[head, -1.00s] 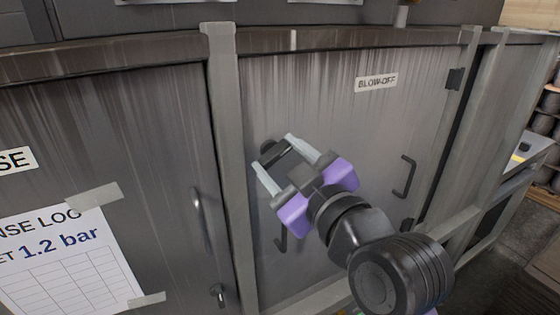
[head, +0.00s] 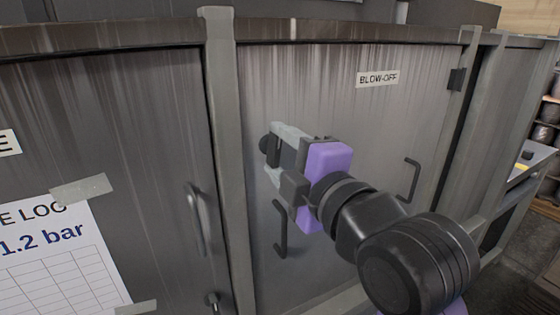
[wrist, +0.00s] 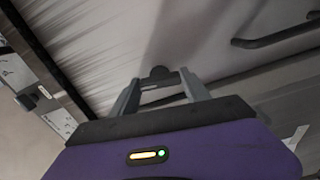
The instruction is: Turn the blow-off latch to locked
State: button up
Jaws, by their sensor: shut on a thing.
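The blow-off door (head: 340,110) is a grey streaked metal panel with a white BLOW-OFF label (head: 377,79) at its upper right. The dark latch (head: 264,145) sits at the door's left side, partly hidden by the fingers. My gripper (head: 273,152), with pale grey fingers and a purple body, is shut on the latch, one finger above and one below. In the wrist view the latch's rounded dark end (wrist: 159,72) shows between and beyond the two fingertips. Which way the latch points, and any lock marking, I cannot tell.
A dark handle (head: 281,230) is below the latch and another dark handle (head: 411,180) is to its right. A grey post (head: 222,130) stands left of the door.

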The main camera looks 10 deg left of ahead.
jog(key=shift+n+b, duration=0.35)
jog(key=shift+n, duration=0.45)
jog(key=shift+a, duration=0.1)
jog(key=o, duration=1.1)
jog(key=shift+s, duration=0.1)
jog(key=b+v, duration=0.1)
jog(key=v, duration=0.6)
jog(key=shift+s+d, duration=0.3)
